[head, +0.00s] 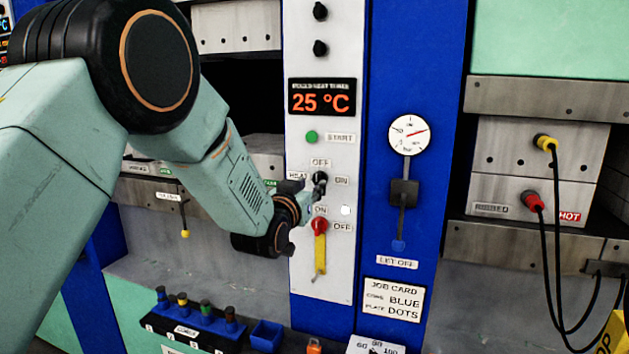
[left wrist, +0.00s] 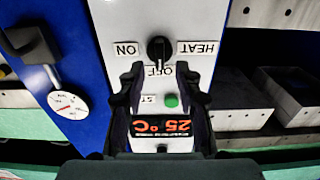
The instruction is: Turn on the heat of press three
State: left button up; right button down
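The black heat knob (head: 319,178) is on the white control panel (head: 326,265), with OFF above it, ON to its right and HEAT to its left. The left wrist view shows the panel upside down, and there the knob (left wrist: 159,49) has its grip upright, in line with OFF. My left gripper (head: 305,190) is close to the knob. In the left wrist view its two fingers (left wrist: 158,70) are apart with nothing between them, and the knob is just beyond the tips. The display (head: 322,97) reads 25 °C. No press number is readable. My right gripper is not visible.
A gauge (head: 410,135) and a lever (head: 403,200) are to the right.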

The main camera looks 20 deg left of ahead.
aim_at(317, 180)
pick_arm(q)
jog(key=shift+w+p, duration=0.35)
jog(key=shift+w, duration=1.55)
jog(key=shift+s+d, duration=0.1)
jog(key=shift+c, duration=0.3)
jog(key=shift+c, duration=0.7)
grip_shut()
